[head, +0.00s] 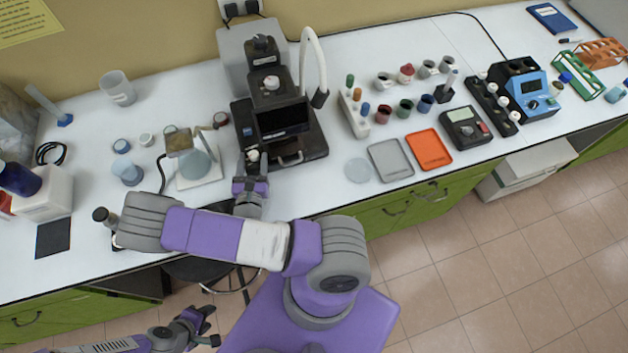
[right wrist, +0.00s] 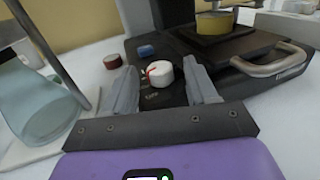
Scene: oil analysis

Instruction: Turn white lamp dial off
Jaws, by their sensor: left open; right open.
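The white lamp dial (right wrist: 160,73) has a red pointer mark and sits on the dark base of the black instrument (head: 285,140). In the right wrist view it lies between the two fingertips of my right gripper (right wrist: 160,80), which is open around or just short of it; contact cannot be told. In the head view the dial (head: 253,156) is a small pale spot at the instrument's front left, just beyond my right gripper (head: 252,168). My left gripper (head: 211,327) is open and empty, low at the left, over the floor in front of the bench.
A metal handle (right wrist: 275,62) juts out at the right. A glass flask (right wrist: 38,100) on a stand is close on the left. Coloured trays (head: 428,149) lie further right.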

